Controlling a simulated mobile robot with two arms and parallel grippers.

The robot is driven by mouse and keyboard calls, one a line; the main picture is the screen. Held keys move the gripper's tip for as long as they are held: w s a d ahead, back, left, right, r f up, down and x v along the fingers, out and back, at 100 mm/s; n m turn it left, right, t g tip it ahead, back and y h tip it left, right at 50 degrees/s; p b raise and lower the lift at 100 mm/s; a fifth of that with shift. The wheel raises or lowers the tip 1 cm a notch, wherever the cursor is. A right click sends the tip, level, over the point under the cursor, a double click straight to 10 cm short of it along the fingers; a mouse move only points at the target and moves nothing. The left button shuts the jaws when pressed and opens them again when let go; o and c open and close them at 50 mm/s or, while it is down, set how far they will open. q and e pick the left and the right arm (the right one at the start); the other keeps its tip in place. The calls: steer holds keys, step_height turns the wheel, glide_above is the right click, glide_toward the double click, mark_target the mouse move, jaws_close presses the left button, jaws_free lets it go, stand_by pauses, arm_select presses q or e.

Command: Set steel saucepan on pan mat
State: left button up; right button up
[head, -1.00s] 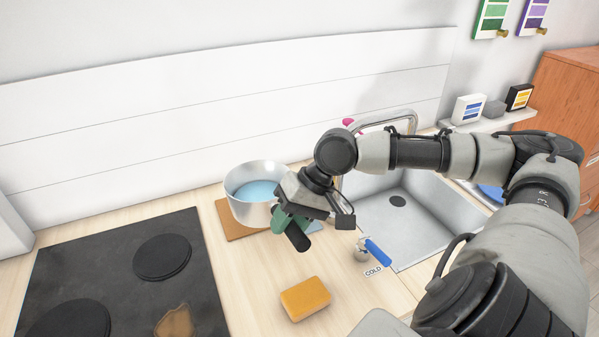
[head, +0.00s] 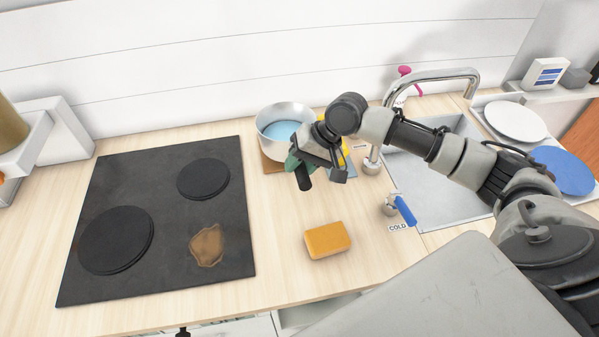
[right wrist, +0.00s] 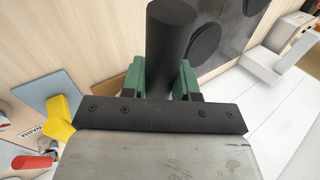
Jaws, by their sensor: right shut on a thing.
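The steel saucepan (head: 279,139), round and silver with blue inside, is upright over a brown mat (head: 271,166) at the back of the counter. Most of the mat is hidden beneath the pan and gripper; I cannot tell whether the pan touches it. My right gripper (head: 300,171) is shut on the pan's black handle. In the right wrist view, the handle (right wrist: 170,45) stands between the green fingers, and a brown mat corner (right wrist: 113,86) shows. My left gripper is not in view.
A black hob (head: 150,262) lies left. An orange sponge (head: 328,240) sits in front. The sink (head: 440,190), faucet (head: 440,75) and blue cold-tap lever (head: 405,210) are right. A blue-grey mat (right wrist: 48,92) and yellow thing (right wrist: 62,118) lie beside the brown mat. Counter around the sponge is clear.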

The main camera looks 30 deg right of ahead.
step_height(320, 180, down, 4)
steer(key=shift+w+r+p, duration=0.1)
steer(key=shift+p, duration=0.45)
steer(key=o, duration=0.9)
steer(key=shift+f, duration=0.2)
steer(key=shift+b+v, duration=1)
steer(key=shift+v, duration=5.1)
steer(key=shift+a, duration=0.1)
